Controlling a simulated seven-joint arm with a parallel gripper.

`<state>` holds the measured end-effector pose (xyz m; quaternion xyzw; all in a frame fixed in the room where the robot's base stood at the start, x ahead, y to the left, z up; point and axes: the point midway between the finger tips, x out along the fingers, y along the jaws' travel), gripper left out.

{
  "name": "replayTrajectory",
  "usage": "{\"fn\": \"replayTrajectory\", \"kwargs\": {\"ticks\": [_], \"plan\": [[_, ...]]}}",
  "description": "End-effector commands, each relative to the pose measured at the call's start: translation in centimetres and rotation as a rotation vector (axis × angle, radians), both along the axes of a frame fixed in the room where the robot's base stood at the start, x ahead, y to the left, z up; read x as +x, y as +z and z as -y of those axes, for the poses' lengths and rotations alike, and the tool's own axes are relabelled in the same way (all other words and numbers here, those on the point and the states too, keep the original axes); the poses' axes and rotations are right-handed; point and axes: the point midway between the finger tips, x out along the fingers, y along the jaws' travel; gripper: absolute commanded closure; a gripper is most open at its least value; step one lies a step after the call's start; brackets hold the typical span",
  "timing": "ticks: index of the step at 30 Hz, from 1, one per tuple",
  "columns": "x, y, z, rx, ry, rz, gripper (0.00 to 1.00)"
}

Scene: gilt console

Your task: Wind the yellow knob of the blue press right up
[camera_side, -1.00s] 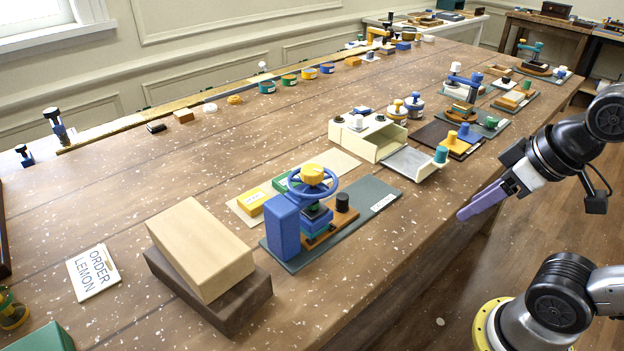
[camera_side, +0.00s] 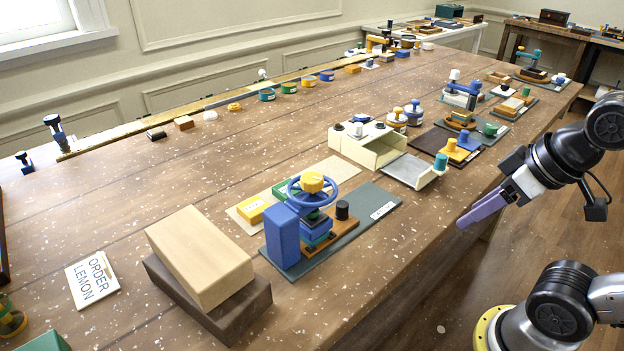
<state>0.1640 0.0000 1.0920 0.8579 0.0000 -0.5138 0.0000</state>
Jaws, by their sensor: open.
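The blue press (camera_side: 282,238) stands on a grey-green mat (camera_side: 376,196) near the table's front edge. Below the wheel, blue and teal blocks (camera_side: 317,232) sit over a brown board (camera_side: 340,232). My gripper (camera_side: 462,224) is open and empty, with purple fingers pointing down and left. It is well to the right of the press, past the table's front edge, touching nothing. The fingers overlap edge-on, and the press's screw is mostly hidden.
A pale box on a dark slab (camera_side: 200,262) stands left of the press. A black-knobbed piece (camera_side: 342,210) is on the mat. A cream open box (camera_side: 370,146) and a grey tray (camera_side: 408,170) stand behind right. A card (camera_side: 92,278) reads "ORDER LEMON".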

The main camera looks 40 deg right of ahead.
Motion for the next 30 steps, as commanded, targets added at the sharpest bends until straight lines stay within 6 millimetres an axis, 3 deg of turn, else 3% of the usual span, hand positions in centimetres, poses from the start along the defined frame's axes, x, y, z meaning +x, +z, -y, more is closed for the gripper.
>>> {"fn": "replayTrajectory", "kwargs": {"ticks": [13, 17, 20, 25, 30], "plan": [[0.0, 0.0, 0.0, 0.0, 0.0, 0.0, 0.5], [-0.1, -0.1, 0.0, 0.01, -0.019, -0.007, 0.27], [-1.0, 0.0, 0.0, 0.042, -0.083, -0.053, 0.24], [-0.2, 5.1, -0.1, 0.109, -0.221, -0.084, 0.24], [2.3, 10.8, -0.8, 0.162, -0.331, -0.15, 0.24]]}}
